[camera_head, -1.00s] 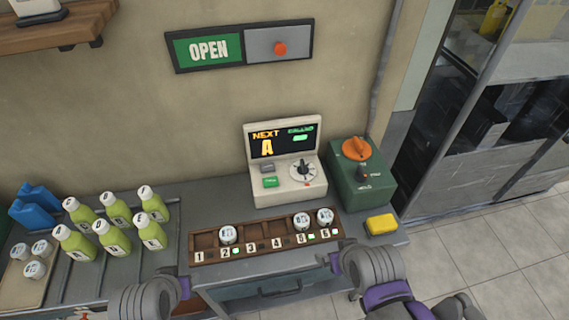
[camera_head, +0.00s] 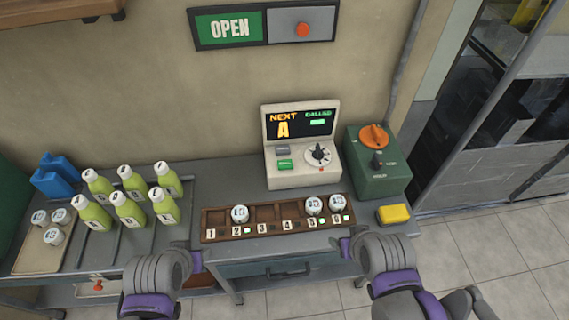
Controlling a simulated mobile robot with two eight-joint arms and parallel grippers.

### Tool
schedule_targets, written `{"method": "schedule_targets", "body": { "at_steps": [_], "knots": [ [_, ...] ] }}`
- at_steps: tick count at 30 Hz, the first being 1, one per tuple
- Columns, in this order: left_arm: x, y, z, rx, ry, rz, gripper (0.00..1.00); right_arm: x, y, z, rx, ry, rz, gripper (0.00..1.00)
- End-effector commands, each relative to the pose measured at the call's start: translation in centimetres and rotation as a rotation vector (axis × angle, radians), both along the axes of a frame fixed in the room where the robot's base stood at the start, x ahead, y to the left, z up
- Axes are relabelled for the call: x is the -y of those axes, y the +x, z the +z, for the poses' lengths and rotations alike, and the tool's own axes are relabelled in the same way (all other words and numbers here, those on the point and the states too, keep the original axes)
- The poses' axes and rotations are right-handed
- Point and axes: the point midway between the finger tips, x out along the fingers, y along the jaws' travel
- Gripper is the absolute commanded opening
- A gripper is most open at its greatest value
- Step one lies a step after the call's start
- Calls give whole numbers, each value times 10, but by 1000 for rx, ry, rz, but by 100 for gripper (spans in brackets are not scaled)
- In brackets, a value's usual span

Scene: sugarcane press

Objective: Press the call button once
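The call machine (camera_head: 301,174) is a cream console on the counter against the wall. Its dark screen (camera_head: 300,124) reads "NEXT A" in orange, with green "CALLED" text beside it. On its front are a green button (camera_head: 285,165), a grey button (camera_head: 283,149) and a black dial (camera_head: 318,154). The lettering on the buttons is too small to read. My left gripper (camera_head: 196,262) is at the counter's front edge, left of and below the console. My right gripper (camera_head: 345,248) is at the front edge below the numbered rack. Both are apart from the console; their finger openings are unclear.
A numbered wooden rack (camera_head: 263,232) with several white-lidded cups stands before the console. A green box (camera_head: 377,178) with an orange knob and a yellow sponge (camera_head: 393,214) are to the right. Several green bottles (camera_head: 130,212) stand left. An OPEN sign (camera_head: 229,28) hangs above.

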Motion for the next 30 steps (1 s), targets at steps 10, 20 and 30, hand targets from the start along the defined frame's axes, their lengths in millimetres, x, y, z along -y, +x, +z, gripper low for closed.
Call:
{"method": "schedule_targets", "body": {
  "at_steps": [10,20,30],
  "knots": [
    [0,0,0,0,0,0,50,0,0,0,0,0,0,4],
    [0,0,0,0,0,0,50,0,0,0,0,0,0,0],
    [0,0,0,0,0,0,50,0,0,0,0,0,0,0]
  ]
}}
